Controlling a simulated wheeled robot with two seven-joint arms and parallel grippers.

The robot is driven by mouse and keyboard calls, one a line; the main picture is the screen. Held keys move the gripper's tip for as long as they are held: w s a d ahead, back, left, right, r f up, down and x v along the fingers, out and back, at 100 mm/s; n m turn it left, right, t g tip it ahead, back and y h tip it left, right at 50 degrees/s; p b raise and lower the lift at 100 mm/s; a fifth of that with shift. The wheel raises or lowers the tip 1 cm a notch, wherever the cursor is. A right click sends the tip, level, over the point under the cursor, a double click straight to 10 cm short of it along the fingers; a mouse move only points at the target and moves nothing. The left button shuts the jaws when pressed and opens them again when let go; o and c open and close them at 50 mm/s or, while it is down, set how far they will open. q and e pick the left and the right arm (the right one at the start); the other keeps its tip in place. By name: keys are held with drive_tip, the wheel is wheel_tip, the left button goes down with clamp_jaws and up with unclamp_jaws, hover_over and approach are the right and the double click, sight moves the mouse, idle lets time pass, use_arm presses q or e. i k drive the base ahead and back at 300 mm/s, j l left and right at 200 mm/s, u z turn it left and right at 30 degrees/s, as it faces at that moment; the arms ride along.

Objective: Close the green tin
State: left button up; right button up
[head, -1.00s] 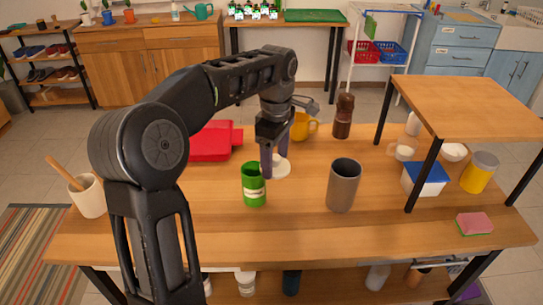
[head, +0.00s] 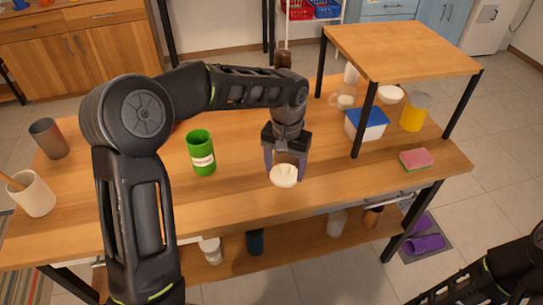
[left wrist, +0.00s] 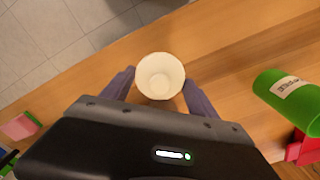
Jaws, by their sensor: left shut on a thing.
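The green tin (head: 202,155) with a white label stands upright on the wooden table, its top uncovered. It also shows at the right of the left wrist view (left wrist: 288,97). My left gripper (head: 286,160) is to the right of the tin, pointing down and shut on a cream-white lid (head: 284,177). In the left wrist view the round, pale lid (left wrist: 160,77) sits between the two purple-grey fingers. The lid is apart from the tin; its height above the table is hard to tell. My right gripper is out of view.
A grey cup (head: 48,138) and a cream crock (head: 33,194) stand at the left. A raised wooden shelf (head: 400,48) covers a blue-lidded box (head: 367,124) and yellow tin (head: 414,111) at the right. A sponge (head: 416,159) lies near the right edge. Table is clear around the lid.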

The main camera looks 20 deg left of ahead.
sight(199, 144)
drive_tip(key=k+u, duration=0.2)
drive_tip(key=u, duration=0.6)
drive_tip(key=l, duration=0.1)
